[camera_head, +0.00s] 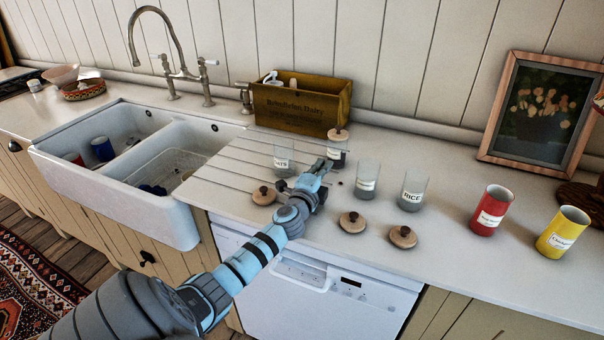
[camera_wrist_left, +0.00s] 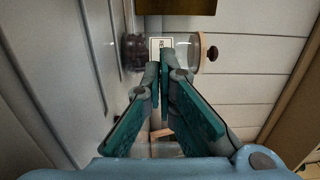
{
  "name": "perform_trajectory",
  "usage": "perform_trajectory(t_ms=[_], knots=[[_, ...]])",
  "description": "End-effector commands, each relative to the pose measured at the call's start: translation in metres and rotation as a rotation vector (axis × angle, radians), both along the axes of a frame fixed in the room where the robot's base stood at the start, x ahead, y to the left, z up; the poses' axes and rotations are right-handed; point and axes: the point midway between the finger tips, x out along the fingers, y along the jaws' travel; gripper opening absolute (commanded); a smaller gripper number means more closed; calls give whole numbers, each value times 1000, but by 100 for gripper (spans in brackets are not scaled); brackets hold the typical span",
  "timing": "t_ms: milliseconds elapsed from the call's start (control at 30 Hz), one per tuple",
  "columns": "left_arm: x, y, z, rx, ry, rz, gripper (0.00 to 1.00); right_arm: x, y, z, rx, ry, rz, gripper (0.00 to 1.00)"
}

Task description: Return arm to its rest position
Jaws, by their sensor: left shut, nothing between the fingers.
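My left gripper (camera_head: 318,168) reaches from the left over the counter among the glass jars. Its fingers are together and empty; in the left wrist view the shut fingertips (camera_wrist_left: 160,68) point at a labelled jar (camera_wrist_left: 186,52) with a wooden lid and dark contents. In the head view that lidded jar (camera_head: 337,156) stands just beyond the gripper, partly hidden by it. An open jar (camera_head: 284,162) stands left of the gripper. Another open jar (camera_head: 366,184) and the rice jar (camera_head: 411,196) stand to its right. My right gripper is not in view.
Loose wooden lids lie at the front: one left (camera_head: 264,195), two right (camera_head: 352,222) (camera_head: 403,237). A wooden crate (camera_head: 300,105) stands behind. A red canister (camera_head: 491,211), a yellow canister (camera_head: 563,233) and a framed picture (camera_head: 541,113) are right. The double sink (camera_head: 165,215) is left.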

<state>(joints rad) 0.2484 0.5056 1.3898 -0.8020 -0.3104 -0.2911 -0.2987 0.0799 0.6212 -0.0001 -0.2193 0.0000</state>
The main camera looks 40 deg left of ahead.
Motion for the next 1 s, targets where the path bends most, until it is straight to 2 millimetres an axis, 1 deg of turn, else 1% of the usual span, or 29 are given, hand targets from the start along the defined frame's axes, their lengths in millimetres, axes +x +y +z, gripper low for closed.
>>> perform_trajectory(t_ms=[100,300,400,500,633,1000], knots=[[-22,-10,0,1,3,-4,0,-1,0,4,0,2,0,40],[-61,-27,0,2,2,-5,0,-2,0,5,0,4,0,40],[-77,-33,-1,1,2,-4,0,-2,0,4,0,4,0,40],[-87,-37,0,1,2,-3,0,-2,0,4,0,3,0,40],[-92,-38,0,1,0,-1,0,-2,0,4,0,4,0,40],[-92,-37,0,1,0,0,0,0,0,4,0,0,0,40]])
